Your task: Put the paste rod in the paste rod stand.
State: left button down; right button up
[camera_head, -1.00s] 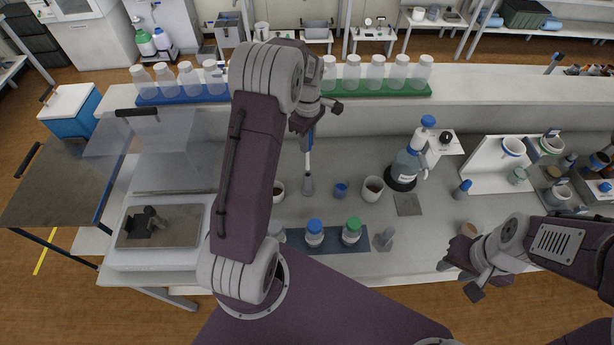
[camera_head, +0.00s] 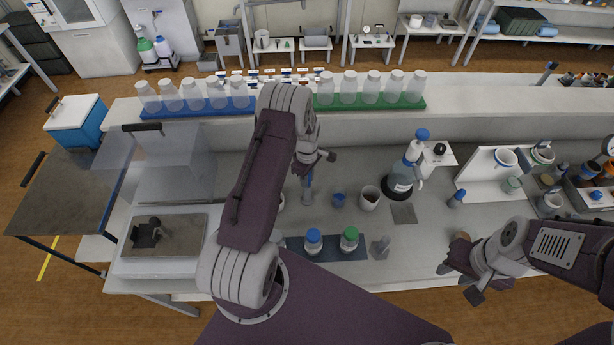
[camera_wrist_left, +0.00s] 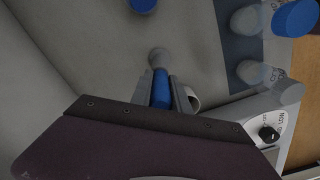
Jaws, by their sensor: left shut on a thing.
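The paste rod has a blue handle (camera_wrist_left: 160,88), which sits between the two fingers of my left gripper (camera_wrist_left: 162,95) in the left wrist view. In the head view my left gripper (camera_head: 308,160) is shut on the rod, with a little blue showing below the fingers (camera_head: 308,178). The grey paste rod stand (camera_head: 307,195) is upright on the bench directly below. The rod's lower end appears to be at or in the stand, but its exact depth is hidden. My right gripper (camera_head: 459,282) is open and empty at the bench's front right.
Bottles with blue (camera_head: 313,236) and green (camera_head: 349,233) caps stand in front. A wash bottle (camera_head: 404,175) is farther right. A white cup (camera_wrist_left: 194,98) is close beside the gripper.

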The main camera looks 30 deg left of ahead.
pick_arm(q)
jog(key=shift+f, duration=0.15)
jog(key=c, duration=1.3)
grip_release()
jog(key=shift+o, duration=0.2)
